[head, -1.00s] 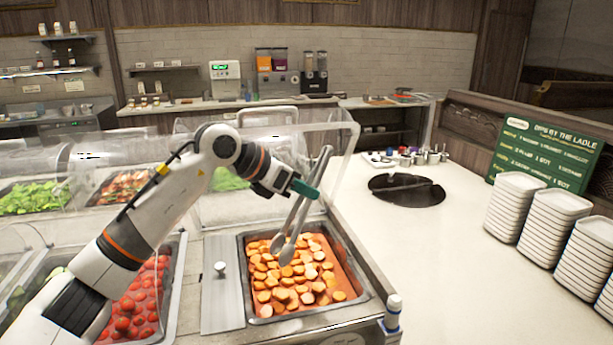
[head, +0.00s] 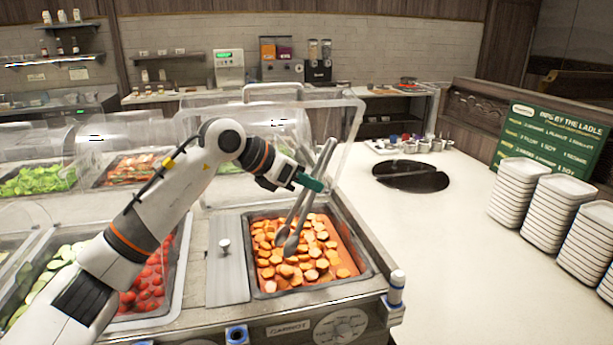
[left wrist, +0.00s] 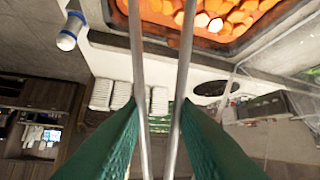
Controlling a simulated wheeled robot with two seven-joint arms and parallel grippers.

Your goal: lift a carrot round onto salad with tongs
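Orange carrot rounds (head: 305,262) lie in a dark-rimmed well (head: 362,262) in the head view; some also show at the top of the left wrist view (left wrist: 212,14). My left gripper (head: 307,182), with green finger pads, is shut on the metal tongs (head: 299,213). The tongs slant down over the well, their tips at or just above the rounds near its back left. I cannot tell whether a round is between the tips. In the left wrist view the two tong arms (left wrist: 160,80) run between the green pads. Salad greens (head: 38,180) lie at the far left. My right gripper is not in view.
A clear sneeze guard (head: 345,125) stands behind and beside the arm. A metal lid (head: 227,262) lies left of the carrot well. Tomatoes (head: 150,290) fill another well. Plate stacks (head: 518,195) stand on the open white counter (head: 440,265) at right.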

